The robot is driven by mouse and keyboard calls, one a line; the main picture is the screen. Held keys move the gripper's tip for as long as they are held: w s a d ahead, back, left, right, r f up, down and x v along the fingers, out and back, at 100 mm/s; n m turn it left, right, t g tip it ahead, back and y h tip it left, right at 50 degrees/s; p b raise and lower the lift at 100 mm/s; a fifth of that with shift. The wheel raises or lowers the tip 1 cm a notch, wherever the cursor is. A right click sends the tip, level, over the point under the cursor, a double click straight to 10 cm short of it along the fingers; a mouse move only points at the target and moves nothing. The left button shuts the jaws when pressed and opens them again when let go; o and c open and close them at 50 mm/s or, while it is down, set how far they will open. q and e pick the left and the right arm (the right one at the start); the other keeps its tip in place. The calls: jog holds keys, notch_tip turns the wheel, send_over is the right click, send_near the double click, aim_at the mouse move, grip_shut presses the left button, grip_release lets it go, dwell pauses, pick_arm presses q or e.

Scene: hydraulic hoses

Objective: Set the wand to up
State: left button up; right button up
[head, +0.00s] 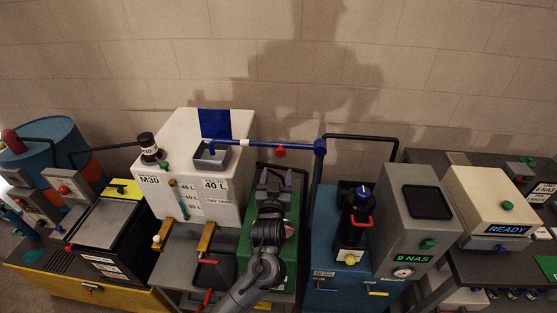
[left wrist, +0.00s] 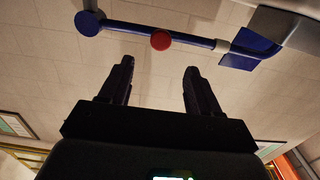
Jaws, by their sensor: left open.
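My right gripper is not in view.
The white tank (head: 205,125) labelled M30 stands left of my gripper, with a blue panel (head: 215,123) behind the tray. A black pipe (head: 361,136) rises right of the hub. A blue cabinet (head: 328,255) with a dark canister stands at the right. A block wall is behind.

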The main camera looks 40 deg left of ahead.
aim_at(280, 153)
pick_arm(q)
jog(key=x, duration=0.9)
jog(key=shift+w+a, duration=0.1)
grip_shut()
